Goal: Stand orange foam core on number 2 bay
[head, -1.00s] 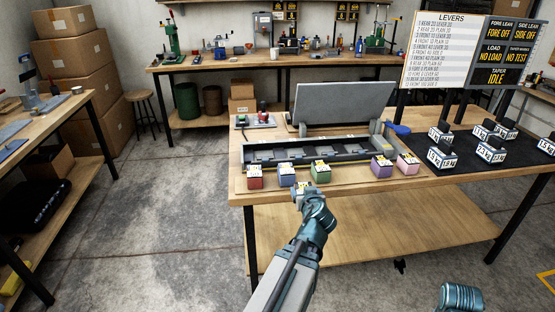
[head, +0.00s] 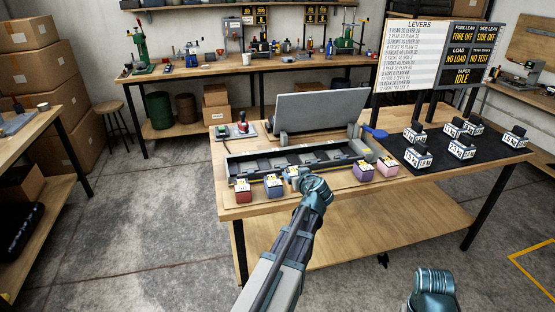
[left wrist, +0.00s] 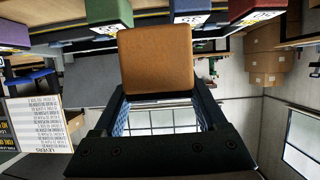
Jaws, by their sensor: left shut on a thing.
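In the left wrist view, the orange foam core (left wrist: 156,60) is a plain rounded block between the two fingers of my left gripper (left wrist: 160,97), which is shut on it. In the head view, my left gripper (head: 297,181) is at the bench's front edge, its wrist covering most of what it holds. Behind it lies a long grey tray (head: 236,169) with several bays; I cannot read the bay numbers. The core is clear of the tray, as far as I can tell. My right arm shows at the bottom right, its gripper out of view.
Red (head: 243,195), blue (head: 273,190), purple (head: 363,174) and pink (head: 387,171) blocks line the tray's front. A green block (left wrist: 108,14) shows in the wrist view. A grey raised lid (head: 318,115) stands behind. Labelled weights (head: 416,157) stand on a black mat at right.

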